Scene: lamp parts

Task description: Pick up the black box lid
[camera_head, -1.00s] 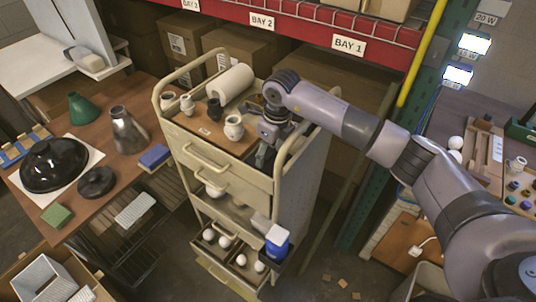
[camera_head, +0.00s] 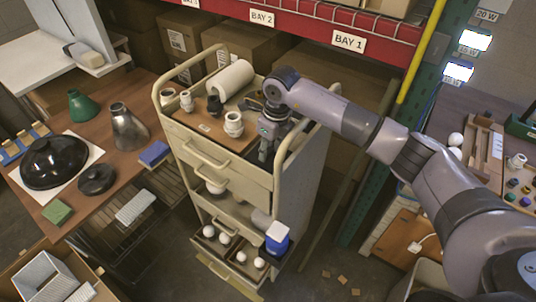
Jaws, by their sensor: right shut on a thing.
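My right gripper (camera_head: 265,152) points down at the right edge of the cream cart's top (camera_head: 206,128). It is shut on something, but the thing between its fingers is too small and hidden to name. A small dark shape (camera_head: 251,103) shows just left of my right wrist; I cannot tell whether it is the black box lid. No black box lid can be clearly made out. My left gripper is not in view.
White fittings (camera_head: 234,124), a dark fitting (camera_head: 214,105) and a white roll (camera_head: 231,80) crowd the cart top. Left, a brown table holds a black dome (camera_head: 54,162) and a black disc (camera_head: 96,179).

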